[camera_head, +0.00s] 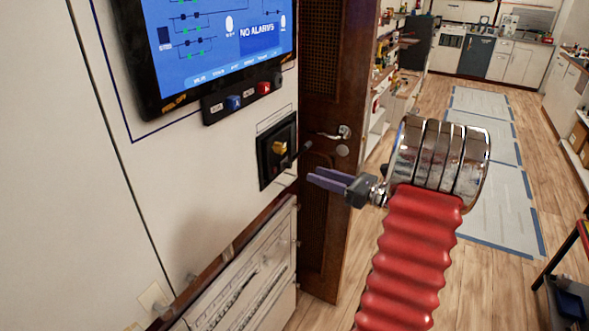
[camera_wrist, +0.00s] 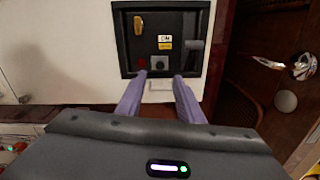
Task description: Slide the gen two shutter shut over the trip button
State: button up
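A black breaker panel (camera_head: 264,170) is set in the white cabinet wall; it also shows in the wrist view (camera_wrist: 127,55). In the wrist view it has a yellow label (camera_wrist: 165,43), a dark grey square part with a round centre (camera_wrist: 160,63), a small dark red spot (camera_wrist: 141,63) and a grey upright piece (camera_wrist: 193,52). I cannot tell which part is the shutter or the trip button. In the head view a dark lever (camera_head: 301,152) sticks out. My gripper (camera_head: 312,178), with purple fingers, is open and empty, just in front of the panel's lower edge.
A screen reading "NO ALARMS" (camera_head: 215,40) hangs above a strip with blue and red buttons (camera_head: 234,103). A brown door (camera_head: 325,220) with a metal handle (camera_head: 338,133) stands right of the panel. A pale plate (camera_wrist: 160,86) lies below the panel.

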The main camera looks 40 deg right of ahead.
aim_at(291, 167)
jog(key=x, duration=0.8)
jog(key=shift+w+a, duration=0.1)
jog(key=shift+w, duration=0.3)
jog(key=shift+c, duration=0.4)
grip_shut()
